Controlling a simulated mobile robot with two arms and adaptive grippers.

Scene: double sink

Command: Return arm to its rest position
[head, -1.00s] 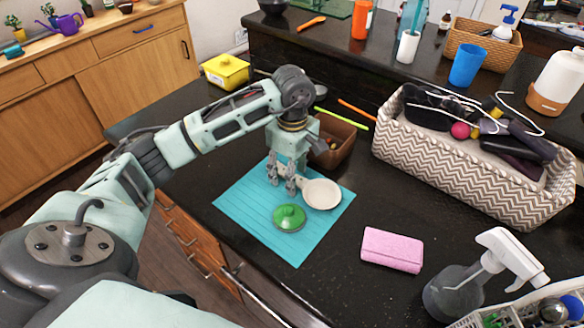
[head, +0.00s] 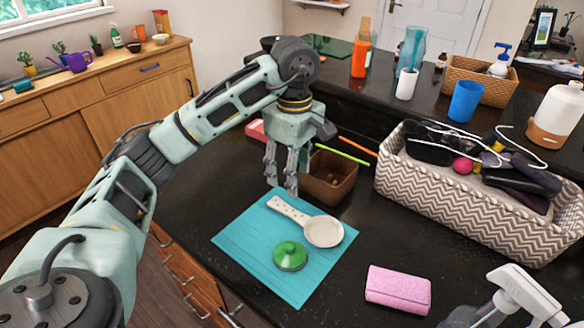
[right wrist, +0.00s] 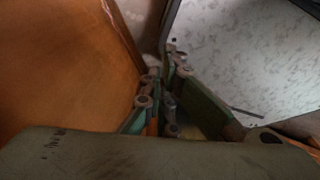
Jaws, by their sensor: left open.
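My left arm reaches in from the left in the head view. Its gripper (head: 281,188) is open and empty, pointing down above the counter, just beyond the far corner of the teal mat (head: 240,240). A white spoon rest (head: 324,232) with a holed handle lies on the mat, apart from the fingers. A green lid (head: 290,256) lies on the mat in front of it. My right gripper (right wrist: 165,100) shows in the right wrist view, dark and overlapped, so its opening is unclear.
A brown bin (head: 330,178) stands just right of the left gripper. A long patterned basket (head: 470,205) full of items fills the right side. A pink sponge or cloth (head: 398,289) and a spray bottle (head: 515,295) are nearer. The dark counter (head: 200,205) left of the mat is clear.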

